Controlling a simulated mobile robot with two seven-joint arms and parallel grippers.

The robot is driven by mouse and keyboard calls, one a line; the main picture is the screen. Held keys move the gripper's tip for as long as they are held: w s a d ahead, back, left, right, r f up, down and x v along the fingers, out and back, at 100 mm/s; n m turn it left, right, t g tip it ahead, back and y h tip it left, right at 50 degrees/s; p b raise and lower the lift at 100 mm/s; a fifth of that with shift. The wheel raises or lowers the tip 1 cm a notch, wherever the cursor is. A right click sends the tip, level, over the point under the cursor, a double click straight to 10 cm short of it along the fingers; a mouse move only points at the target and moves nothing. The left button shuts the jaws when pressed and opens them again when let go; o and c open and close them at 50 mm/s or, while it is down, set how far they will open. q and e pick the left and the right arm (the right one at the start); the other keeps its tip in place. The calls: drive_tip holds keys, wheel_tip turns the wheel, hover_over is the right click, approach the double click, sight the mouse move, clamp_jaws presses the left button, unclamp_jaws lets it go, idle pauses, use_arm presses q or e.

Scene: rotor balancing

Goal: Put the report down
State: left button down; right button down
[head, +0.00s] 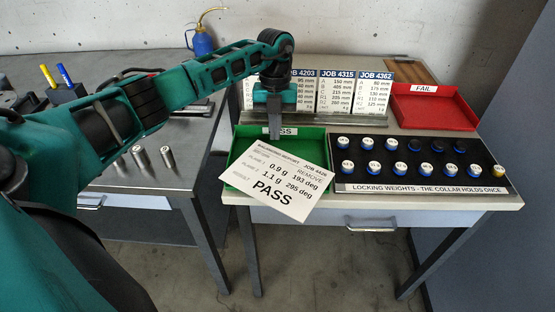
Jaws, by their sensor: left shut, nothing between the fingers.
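The report (276,184) is a white sheet marked JOB 4426 and a large PASS. It lies askew over the green tray (316,146), and its lower corner sticks out past the tray's front rim. The tray carries a PASS label, partly hidden by my gripper. My left gripper (274,136) points down over the tray, just behind the report's upper edge. It is shut and empty, and the sheet looks free of it. Whether the fingertips touch the sheet or the tray, I cannot tell. My right gripper is not in view.
A black rack of locking weights (424,188) stands right of the green tray. A red FAIL tray (434,108) is behind it. Job cards (336,92) stand at the back. On the left bench are metal cylinders (167,157), a blue oil can (202,42) and pens (64,74).

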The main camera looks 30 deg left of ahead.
sight(271, 179)
use_arm(q)
drive_tip(key=s+d, duration=0.2)
drive_tip(key=s, duration=0.1)
drive_tip(key=s+d+p, duration=0.1)
drive_tip(key=s+d, duration=0.1)
drive_tip(key=s, duration=0.1)
drive_tip(key=s+d+p, duration=0.1)
drive_tip(key=s+d, duration=0.1)
drive_tip(key=s, duration=0.2)
drive_tip(key=shift+r, duration=0.1)
drive_tip(key=shift+s+f+p, duration=0.1)
drive_tip(key=shift+f+p, duration=0.2)
drive_tip(key=shift+f, duration=0.05)
drive_tip(key=shift+f+b, duration=0.3)
drive_tip(key=shift+f, duration=0.2)
drive_tip(key=shift+f, duration=0.1)
